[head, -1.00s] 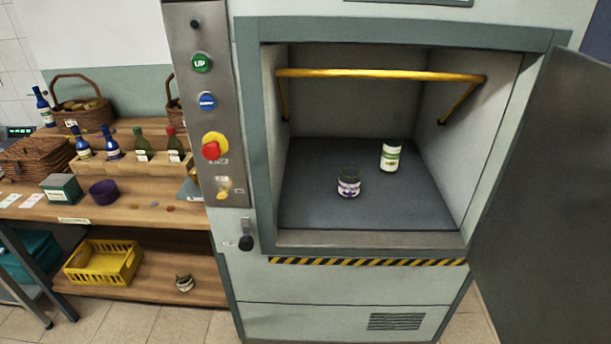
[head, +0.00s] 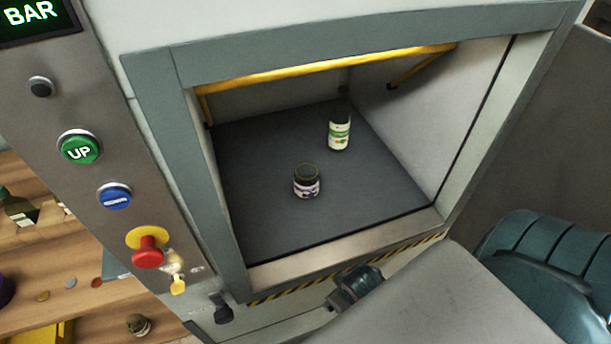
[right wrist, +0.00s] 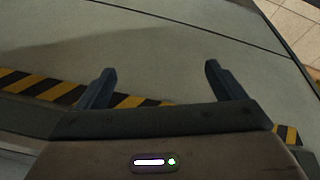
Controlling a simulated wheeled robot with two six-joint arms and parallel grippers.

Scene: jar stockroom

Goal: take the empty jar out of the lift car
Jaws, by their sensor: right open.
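Two jars stand upright on the dark floor of the open lift car (head: 265,225). The short jar (head: 306,182) has a pale label with purple marks and a dark, see-through upper part; it stands nearer the sill. The taller jar (head: 339,130) has a white and green label and stands farther back, to the right. I cannot tell for certain which is empty. My right arm comes in from the lower right. In the right wrist view my right gripper (right wrist: 160,78) is open and empty, facing the lift's front near the striped strip. My left gripper is not in view.
The open door (head: 555,130) stands at the right. A button panel (head: 100,130) and wooden shelves (head: 60,270) are at the left.

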